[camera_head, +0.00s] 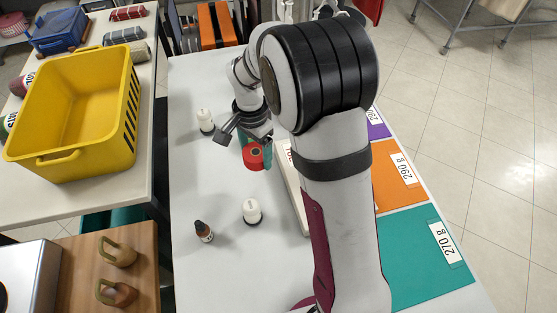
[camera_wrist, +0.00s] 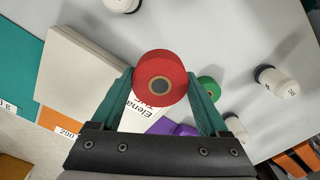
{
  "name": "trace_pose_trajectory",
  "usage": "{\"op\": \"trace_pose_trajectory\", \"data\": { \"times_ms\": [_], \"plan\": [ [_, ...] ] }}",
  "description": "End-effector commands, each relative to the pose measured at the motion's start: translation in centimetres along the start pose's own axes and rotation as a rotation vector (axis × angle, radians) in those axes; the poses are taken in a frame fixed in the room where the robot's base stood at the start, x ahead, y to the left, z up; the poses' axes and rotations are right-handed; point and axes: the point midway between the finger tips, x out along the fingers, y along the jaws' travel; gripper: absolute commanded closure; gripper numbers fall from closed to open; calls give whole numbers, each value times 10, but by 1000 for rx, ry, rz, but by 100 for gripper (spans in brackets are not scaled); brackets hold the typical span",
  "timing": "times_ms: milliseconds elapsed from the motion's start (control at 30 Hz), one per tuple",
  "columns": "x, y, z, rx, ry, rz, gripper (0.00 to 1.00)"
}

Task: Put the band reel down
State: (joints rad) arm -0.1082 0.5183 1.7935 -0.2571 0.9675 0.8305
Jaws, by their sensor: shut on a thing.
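The red band reel (camera_head: 254,157) is held at the end of my arm, above the white table (camera_head: 190,170). In the wrist view the red reel (camera_wrist: 160,80) sits between the two green fingers of my gripper (camera_wrist: 162,92), its dark centre hole facing the camera. My gripper also shows in the head view (camera_head: 256,147), shut on the reel. A white card with the name "Elena" (camera_wrist: 137,117) shows partly behind the reel in the wrist view. A green round thing (camera_wrist: 210,87) lies right of the reel there. I cannot tell how high the reel is.
White-capped bottles (camera_head: 205,121) (camera_head: 252,211) and a dark dropper bottle (camera_head: 204,231) stand on the table. A pale slab (camera_head: 296,190) is partly hidden by my arm. Orange (camera_head: 395,175) and teal (camera_head: 420,260) labelled mats lie right. A yellow basket (camera_head: 75,160) sits on the left table.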

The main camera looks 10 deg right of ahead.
Motion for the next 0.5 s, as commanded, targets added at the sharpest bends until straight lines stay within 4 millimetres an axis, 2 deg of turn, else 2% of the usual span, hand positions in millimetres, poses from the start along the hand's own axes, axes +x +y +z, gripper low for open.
{"op": "trace_pose_trajectory", "data": {
  "times_ms": [67,167,267,367,500],
  "plan": [
    [-2,7,-8,18,0,0,79],
    [-8,28,-28,68,1,-1,79],
    [-16,64,-55,146,0,0,79],
    [-25,109,-82,240,1,-1,79],
    [-38,188,-106,392,1,0,79]
  ]
}}
